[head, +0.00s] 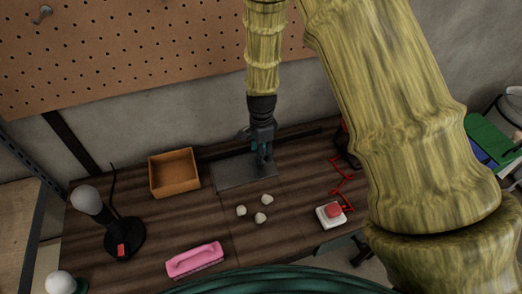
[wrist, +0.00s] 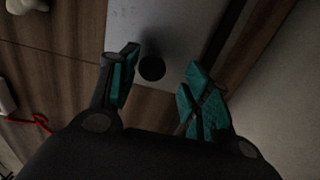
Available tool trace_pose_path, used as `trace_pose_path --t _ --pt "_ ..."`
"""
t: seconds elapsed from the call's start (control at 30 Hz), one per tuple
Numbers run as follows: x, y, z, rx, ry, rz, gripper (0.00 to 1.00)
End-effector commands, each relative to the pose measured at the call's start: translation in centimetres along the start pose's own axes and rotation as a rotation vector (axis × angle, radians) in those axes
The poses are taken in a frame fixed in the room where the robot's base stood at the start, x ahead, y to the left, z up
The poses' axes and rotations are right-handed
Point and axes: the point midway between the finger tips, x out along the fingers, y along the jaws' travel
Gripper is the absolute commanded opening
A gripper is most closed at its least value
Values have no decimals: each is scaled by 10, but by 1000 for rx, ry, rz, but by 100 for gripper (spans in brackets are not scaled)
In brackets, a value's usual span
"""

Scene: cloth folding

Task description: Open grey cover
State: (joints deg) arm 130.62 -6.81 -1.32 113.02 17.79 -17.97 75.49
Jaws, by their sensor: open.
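The grey cover (head: 232,175) is a flat, dull grey plate lying at the back middle of the wooden table. In the wrist view its grey surface (wrist: 178,32) fills the upper middle, with a dark round spot (wrist: 152,69) near its edge; I cannot tell whether this is a knob or a hole. My gripper (head: 262,158) points down over the right part of the cover and hides some of it. In the wrist view my gripper (wrist: 161,66) has its teal-padded fingers apart, one on each side of the dark spot, with nothing held between them.
A pegboard wall (head: 130,50) stands behind.

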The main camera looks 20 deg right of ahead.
Motion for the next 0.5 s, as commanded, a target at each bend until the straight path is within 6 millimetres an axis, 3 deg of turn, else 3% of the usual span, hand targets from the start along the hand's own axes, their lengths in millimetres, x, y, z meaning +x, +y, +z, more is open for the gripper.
trace_pose_path --t 0.5 --pt "16 -6 0 0 0 5 48"
